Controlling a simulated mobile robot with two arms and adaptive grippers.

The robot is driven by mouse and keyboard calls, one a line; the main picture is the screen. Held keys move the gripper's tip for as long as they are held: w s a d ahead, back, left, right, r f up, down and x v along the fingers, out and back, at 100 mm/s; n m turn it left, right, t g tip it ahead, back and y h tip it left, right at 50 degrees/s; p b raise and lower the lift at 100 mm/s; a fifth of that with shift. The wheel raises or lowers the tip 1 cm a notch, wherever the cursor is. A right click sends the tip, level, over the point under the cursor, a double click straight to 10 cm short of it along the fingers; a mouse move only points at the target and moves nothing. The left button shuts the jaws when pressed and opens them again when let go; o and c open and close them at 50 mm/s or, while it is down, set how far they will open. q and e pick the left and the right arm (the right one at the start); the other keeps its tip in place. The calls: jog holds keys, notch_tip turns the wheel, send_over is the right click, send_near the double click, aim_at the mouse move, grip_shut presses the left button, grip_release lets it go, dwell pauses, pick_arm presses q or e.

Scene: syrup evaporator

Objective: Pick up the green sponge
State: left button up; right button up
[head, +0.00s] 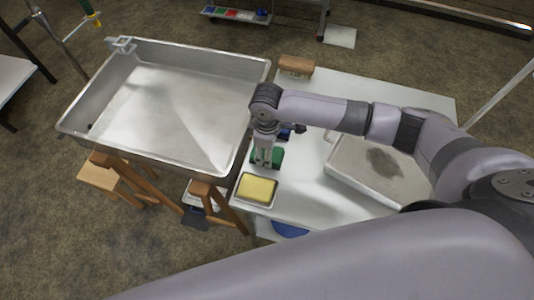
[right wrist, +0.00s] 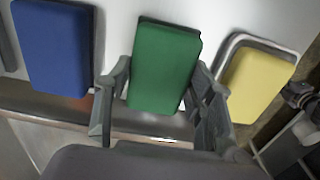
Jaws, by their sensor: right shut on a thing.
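The green sponge (head: 275,160) is at the left side of the white table, near the metal pan. In the right wrist view the green sponge (right wrist: 165,68) sits between the two fingers, with a dark edge showing along its far side. My right gripper (head: 264,158) comes down on it from above and is shut on it, one finger on each side (right wrist: 158,98). Whether the sponge touches the table or is slightly raised I cannot tell. My left gripper is not in view.
A yellow sponge (head: 257,188) lies in a small metal tray close to the green one. A blue sponge (right wrist: 56,48) lies on its other side. The large metal pan (head: 215,155) borders the table at the left. A flat tray with a dark patch (head: 350,174) stands at the right.

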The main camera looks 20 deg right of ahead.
jog(key=c, duration=0.3)
jog(key=shift+r, duration=0.1)
notch_tip(320, 180, up, 20)
jog(key=shift+f+b, duration=0.1)
jog(key=shift+b, duration=0.75)
